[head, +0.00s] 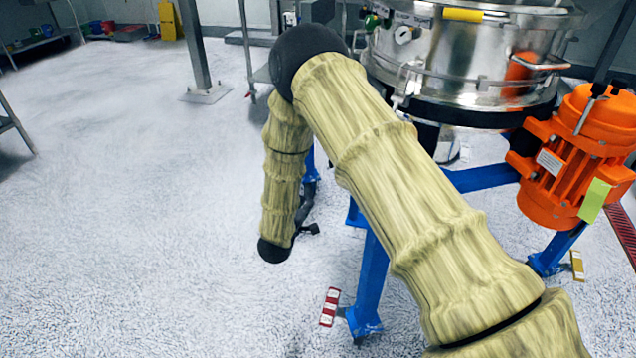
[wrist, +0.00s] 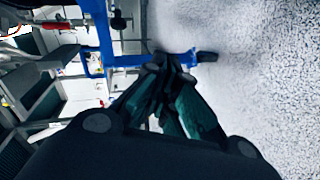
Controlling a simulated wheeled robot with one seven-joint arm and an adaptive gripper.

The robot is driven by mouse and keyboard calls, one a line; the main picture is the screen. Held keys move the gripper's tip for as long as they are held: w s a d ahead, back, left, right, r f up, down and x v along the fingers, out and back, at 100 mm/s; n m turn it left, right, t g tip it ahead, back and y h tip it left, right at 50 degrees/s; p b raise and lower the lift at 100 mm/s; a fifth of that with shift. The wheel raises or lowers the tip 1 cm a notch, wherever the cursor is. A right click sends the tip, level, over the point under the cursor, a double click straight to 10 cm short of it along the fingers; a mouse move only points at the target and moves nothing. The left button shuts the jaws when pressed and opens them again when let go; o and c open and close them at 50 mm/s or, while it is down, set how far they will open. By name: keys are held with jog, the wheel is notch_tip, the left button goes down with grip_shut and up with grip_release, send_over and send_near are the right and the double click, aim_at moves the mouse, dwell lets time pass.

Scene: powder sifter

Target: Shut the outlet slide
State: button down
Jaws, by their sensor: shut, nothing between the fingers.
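The powder sifter (head: 465,60) is a round shiny steel drum on a blue frame (head: 370,285) in the head view. I cannot make out its outlet slide in either view; my arm covers part of the sifter's underside and frame. My gripper (head: 308,228) is a small dark shape left of the frame, partly hidden by my forearm. In the wrist view my gripper (wrist: 168,66) has its dark fingers together, with nothing seen between them. Its tips overlap the blue frame's leg (wrist: 145,59) in the picture; I cannot tell whether they touch.
An orange motor (head: 575,155) is mounted at the sifter's right. A grey post (head: 195,50) stands behind on the left. A yellow floor sign (head: 167,20) stands at the back. The pale floor (head: 130,200) on the left is clear.

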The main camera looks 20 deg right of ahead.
jog(key=shift+w+a+r+h+b, duration=1.2)
jog(key=shift+w+r+h+b, duration=1)
jog(key=shift+w+b, duration=1)
jog(key=w+d+b, duration=0.5)
jog(key=w+d, duration=0.1)
jog(key=d, duration=0.4)
jog(key=shift+d+f, duration=0.25)
jog(key=shift+d, duration=0.1)
